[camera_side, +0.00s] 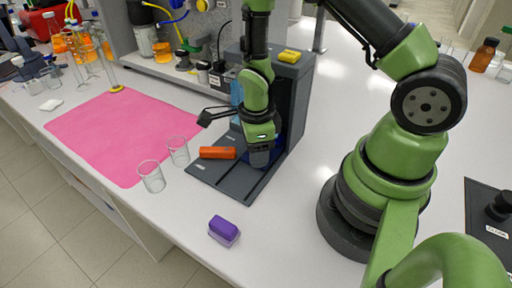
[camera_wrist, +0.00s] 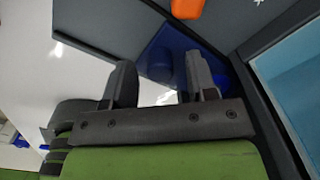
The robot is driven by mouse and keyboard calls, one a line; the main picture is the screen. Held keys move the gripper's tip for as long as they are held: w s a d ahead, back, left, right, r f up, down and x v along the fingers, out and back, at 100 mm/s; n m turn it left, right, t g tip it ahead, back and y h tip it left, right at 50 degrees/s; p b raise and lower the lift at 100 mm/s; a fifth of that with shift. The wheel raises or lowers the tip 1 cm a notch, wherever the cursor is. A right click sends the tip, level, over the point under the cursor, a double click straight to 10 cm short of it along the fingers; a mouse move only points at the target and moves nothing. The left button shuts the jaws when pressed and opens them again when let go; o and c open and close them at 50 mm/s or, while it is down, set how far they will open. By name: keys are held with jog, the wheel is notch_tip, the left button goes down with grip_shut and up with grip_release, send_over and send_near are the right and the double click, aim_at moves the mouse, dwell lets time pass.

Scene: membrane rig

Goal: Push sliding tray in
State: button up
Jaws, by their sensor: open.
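The dark grey membrane rig (camera_side: 228,180) stands on the white bench, with an upright tower on its base. A blue part, which looks like the sliding tray (camera_side: 278,146), shows only partly behind my gripper (camera_side: 261,160). In the wrist view the blue tray (camera_wrist: 161,48) has a rounded blue knob and lies just beyond my gripper (camera_wrist: 161,82). The two fingers stand apart with nothing held between them. The right finger overlaps the tray in that view; I cannot tell whether it touches. How far out the tray sits is hidden.
An orange block (camera_side: 217,153) lies on the rig base left of my gripper. Two glass beakers (camera_side: 152,177) stand beside a pink mat (camera_side: 120,130). A purple-topped box (camera_side: 223,230) sits at the bench front. The bench right of the rig is clear up to my base.

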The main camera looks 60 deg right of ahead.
grip_shut()
jog(key=shift+d, duration=1.4)
grip_release()
